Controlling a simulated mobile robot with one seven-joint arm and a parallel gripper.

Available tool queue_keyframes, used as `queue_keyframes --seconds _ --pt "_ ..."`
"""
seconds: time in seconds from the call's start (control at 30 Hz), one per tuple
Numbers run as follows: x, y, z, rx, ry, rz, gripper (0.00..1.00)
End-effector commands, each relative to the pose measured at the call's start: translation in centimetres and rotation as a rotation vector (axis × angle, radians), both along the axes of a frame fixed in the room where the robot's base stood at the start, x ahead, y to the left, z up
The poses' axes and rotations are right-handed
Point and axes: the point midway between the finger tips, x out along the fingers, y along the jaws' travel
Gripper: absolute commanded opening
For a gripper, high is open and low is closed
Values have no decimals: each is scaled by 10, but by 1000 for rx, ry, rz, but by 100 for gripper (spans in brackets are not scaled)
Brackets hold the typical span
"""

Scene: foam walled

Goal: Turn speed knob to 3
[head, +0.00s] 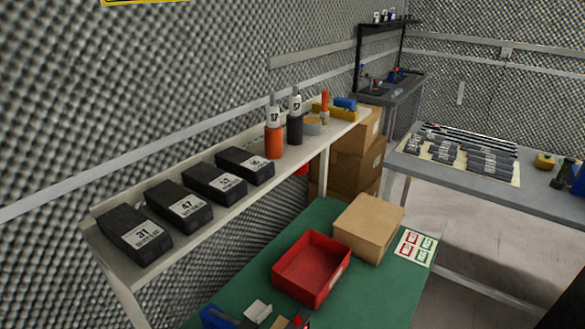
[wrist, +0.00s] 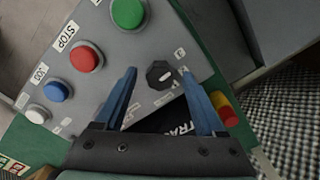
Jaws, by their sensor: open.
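The speed knob, a small black knob (wrist: 160,75) with a pale mark on it, sits on a grey control panel (wrist: 105,45) in the wrist view. The small labels around it are too blurred to read, so its setting cannot be told. My gripper (wrist: 161,79) is open, its two blue fingers apart on the left and right of the knob in the picture. Nothing is held. Whether the fingers touch the panel cannot be told. The head view does not clearly show the panel or knob.
Green (wrist: 127,12), red (wrist: 86,57), blue (wrist: 57,90) and white (wrist: 38,114) buttons line the panel. A red-yellow object (wrist: 226,108) is at right. The head view shows a red bin (head: 312,268), a cardboard box (head: 369,228) and a shelf (head: 105,262) of black cases.

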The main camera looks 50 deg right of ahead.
Motion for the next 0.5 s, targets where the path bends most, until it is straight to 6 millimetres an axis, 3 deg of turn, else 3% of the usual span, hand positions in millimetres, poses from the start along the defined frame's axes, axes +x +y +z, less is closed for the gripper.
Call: queue_keyframes --seconds 0.17,0.5 --pt "1 0 20 -3 -3 0 72" --pt "1 0 91 -3 -4 1 72"
